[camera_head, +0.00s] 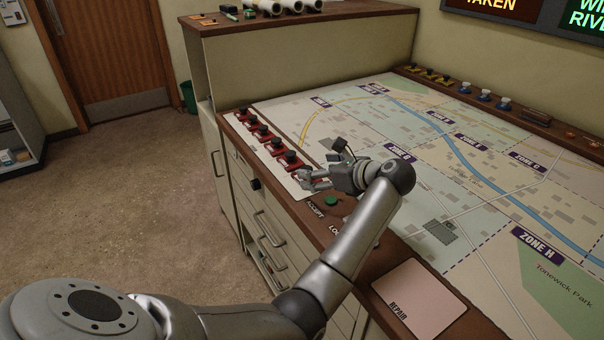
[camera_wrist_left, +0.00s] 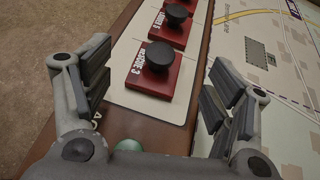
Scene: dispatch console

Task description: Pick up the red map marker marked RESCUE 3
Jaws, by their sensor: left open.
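The red map marker marked RESCUE 3 (camera_wrist_left: 156,75) is a red block with white lettering and a round black knob. In the left wrist view it is upright on a pale strip, just ahead of and between the spread fingers, touching neither. My left gripper (camera_wrist_left: 160,82) is open and empty. In the head view my left gripper (camera_head: 308,181) hangs over the near end of the marker row and partly hides what is under it. My right gripper is not in view.
Several similar red markers (camera_head: 262,132) line up along the console's left edge; another (camera_wrist_left: 172,27) stands right behind RESCUE 3. A green button (camera_head: 331,201) lies close to the gripper. The map (camera_head: 480,215) spreads to the right. A pink REPAIR pad (camera_head: 420,295) lies nearer.

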